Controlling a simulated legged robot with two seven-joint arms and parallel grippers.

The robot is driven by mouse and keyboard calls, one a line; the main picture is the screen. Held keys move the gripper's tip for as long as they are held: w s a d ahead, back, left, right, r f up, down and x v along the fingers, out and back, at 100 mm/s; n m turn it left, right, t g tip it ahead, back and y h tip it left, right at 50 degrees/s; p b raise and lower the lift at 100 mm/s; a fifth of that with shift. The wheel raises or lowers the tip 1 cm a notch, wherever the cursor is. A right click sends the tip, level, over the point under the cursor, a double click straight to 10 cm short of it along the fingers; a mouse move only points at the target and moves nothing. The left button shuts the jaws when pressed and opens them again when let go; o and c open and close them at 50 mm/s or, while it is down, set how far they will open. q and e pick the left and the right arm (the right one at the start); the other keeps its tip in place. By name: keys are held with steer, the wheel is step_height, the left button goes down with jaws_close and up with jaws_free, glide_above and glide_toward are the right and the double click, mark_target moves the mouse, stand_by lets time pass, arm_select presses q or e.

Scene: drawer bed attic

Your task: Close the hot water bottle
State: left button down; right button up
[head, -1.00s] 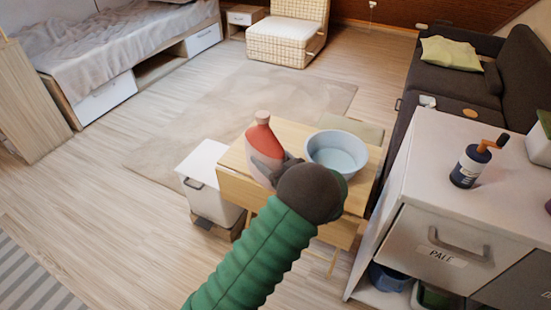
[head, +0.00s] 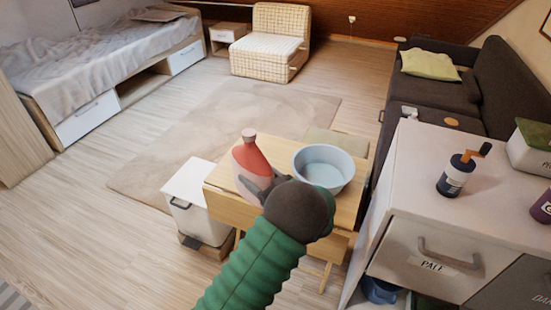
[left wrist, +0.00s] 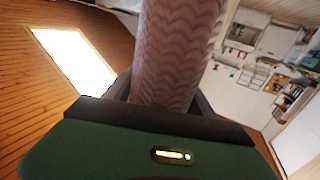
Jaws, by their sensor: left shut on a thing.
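The red hot water bottle (head: 252,161) stands nearly upright, slightly tilted, at the left side of the small wooden table in the head view. Its narrow neck points up and ends in a pale top; I cannot tell whether a stopper is in it. My left gripper (head: 258,184) reaches in from the front and is shut on the lower part of the bottle. In the left wrist view the bottle's pinkish, wavy-ribbed side (left wrist: 178,50) rises between the dark fingers. My arm hides part of the bottle's base. My right gripper is in neither view.
A pale blue basin (head: 323,170) is close right of the bottle on the table (head: 225,205). A white bin (head: 192,200) stands left of the table. A white cabinet (head: 400,210) at right carries a dark bottle with an orange handle (head: 456,173). The floor at left is clear.

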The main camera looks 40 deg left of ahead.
mark_target(268, 166)
arm_select(q)
steer(key=r+t+p, duration=0.1)
steer(key=r, duration=0.1)
steer(key=d+r+m+t+p, duration=0.1)
steer(key=r+p, duration=0.1)
steer(key=d+r+m+t+h+p, duration=0.1)
steer(key=r+p, duration=0.1)
steer(key=shift+w, duration=0.4)
steer(key=w+d+r+m+t+h+p, duration=0.1)
steer(key=d+r+m+t+h+p, duration=0.4)
steer(key=p, duration=0.3)
steer(key=s+d+m+t+h+p, duration=0.2)
steer(key=d+m+t+h+p, duration=0.1)
steer(key=d, duration=0.5)
steer(key=s+d+r+m+t+h+p, duration=0.1)
steer(key=s+d+m+t+h+p, duration=0.2)
steer(key=d+m+h+p, duration=0.2)
steer(key=d+h, duration=0.3)
steer(key=shift+r+m+h+p, duration=0.2)
steer(key=shift+m+h+p, duration=0.1)
steer(key=shift+p, duration=0.05)
